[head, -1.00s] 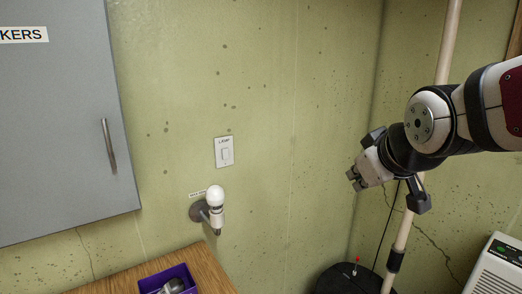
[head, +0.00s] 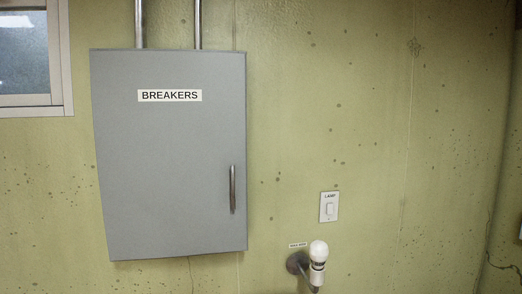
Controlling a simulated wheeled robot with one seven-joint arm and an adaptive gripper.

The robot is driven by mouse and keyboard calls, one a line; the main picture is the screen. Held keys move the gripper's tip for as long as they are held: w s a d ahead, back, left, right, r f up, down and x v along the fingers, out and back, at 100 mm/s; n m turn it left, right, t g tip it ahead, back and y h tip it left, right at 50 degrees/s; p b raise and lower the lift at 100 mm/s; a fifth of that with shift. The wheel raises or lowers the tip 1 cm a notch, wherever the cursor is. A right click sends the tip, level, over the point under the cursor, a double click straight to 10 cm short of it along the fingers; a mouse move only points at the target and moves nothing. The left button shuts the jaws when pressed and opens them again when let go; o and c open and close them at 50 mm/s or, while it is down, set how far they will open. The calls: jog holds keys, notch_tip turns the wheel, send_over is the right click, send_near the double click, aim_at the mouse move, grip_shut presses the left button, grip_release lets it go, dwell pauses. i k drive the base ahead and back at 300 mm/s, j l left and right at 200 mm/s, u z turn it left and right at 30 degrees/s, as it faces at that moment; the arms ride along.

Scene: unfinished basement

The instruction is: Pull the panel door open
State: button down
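The panel door (head: 165,190) is the grey front of a box on the wall, left of the middle in the head view. It carries a white label reading BREAKERS (head: 170,96). It looks shut. A vertical metal bar handle (head: 233,189) sits near its right edge, below mid-height. My gripper is not in the head view now, so its distance from the handle cannot be seen.
Two metal pipes (head: 197,25) rise from the top of the box. A window (head: 30,60) is at the upper left. Right of the box are a LAMP switch (head: 329,207) and a wall lamp with a white bulb (head: 318,252), which sticks out.

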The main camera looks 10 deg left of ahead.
aim_at(170, 127)
jog(key=u, duration=1.3)
